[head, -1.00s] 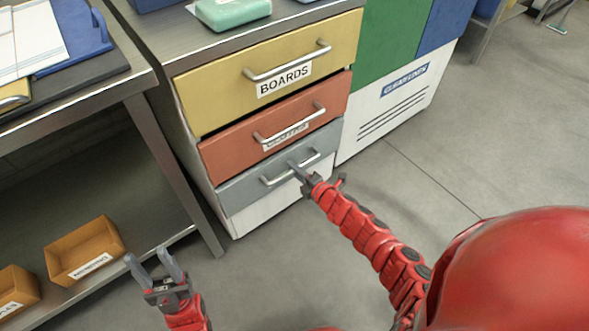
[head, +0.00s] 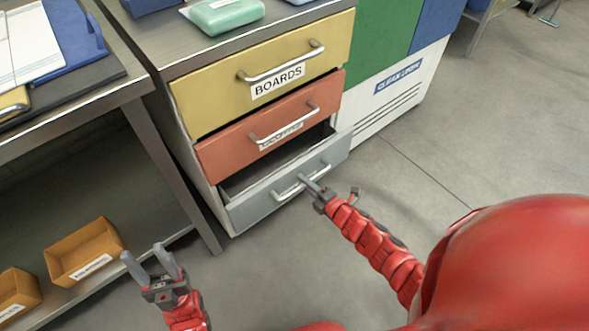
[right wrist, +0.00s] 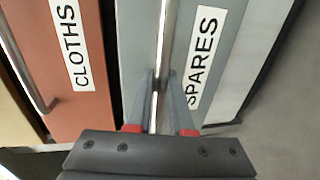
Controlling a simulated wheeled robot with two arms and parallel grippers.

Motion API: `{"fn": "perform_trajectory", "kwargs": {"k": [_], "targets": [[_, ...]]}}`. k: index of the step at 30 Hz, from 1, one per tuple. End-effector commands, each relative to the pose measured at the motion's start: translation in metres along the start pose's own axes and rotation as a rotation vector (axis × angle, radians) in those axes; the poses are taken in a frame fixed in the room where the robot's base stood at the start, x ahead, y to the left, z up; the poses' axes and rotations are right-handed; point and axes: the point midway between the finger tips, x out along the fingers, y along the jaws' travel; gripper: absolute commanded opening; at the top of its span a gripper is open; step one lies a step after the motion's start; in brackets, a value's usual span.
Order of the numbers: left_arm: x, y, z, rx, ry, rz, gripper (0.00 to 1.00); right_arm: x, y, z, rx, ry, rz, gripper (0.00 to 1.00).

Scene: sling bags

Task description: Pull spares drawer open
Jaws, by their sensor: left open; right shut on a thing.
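The grey spares drawer (head: 262,207) is the lowest of three stacked drawers and stands partly open, with a dark gap showing above its front. In the right wrist view its label (right wrist: 206,55) reads SPARES. My right gripper (head: 308,181) is shut on the drawer's metal bar handle (head: 290,190); in the right wrist view the two fingers (right wrist: 160,103) sit on either side of the bar (right wrist: 168,40). My left gripper (head: 149,263) is open and empty, low at the left, apart from the drawers.
Above are the red cloths drawer (head: 225,151) and the yellow boards drawer (head: 210,98). A steel table (head: 150,82) with orange bins (head: 85,248) on its lower shelf stands at left. Grey floor (head: 420,150) lies clear to the right.

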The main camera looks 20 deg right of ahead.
Motion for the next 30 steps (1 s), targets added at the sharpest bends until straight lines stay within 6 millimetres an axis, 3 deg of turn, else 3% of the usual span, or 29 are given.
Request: {"fn": "perform_trajectory", "kwargs": {"k": [1, 18, 24, 30], "targets": [[0.008, 0.000, -0.001, 0.000, 0.000, 0.000, 0.50, -0.017, -0.002, 0.002, 0.002, -0.006, -0.007, 0.00], [0.045, -0.002, -0.008, 0.000, 0.000, 0.000, 0.50, -0.170, -0.033, 0.000, 0.003, -0.005, -0.006, 0.00], [0.054, -0.003, -0.009, 0.000, 0.000, 0.000, 0.50, -0.213, -0.044, 0.001, 0.001, -0.007, -0.008, 0.00], [0.058, -0.003, -0.010, 0.000, 0.000, 0.000, 0.50, -0.240, -0.049, 0.000, 0.000, -0.004, -0.004, 0.00]]}}
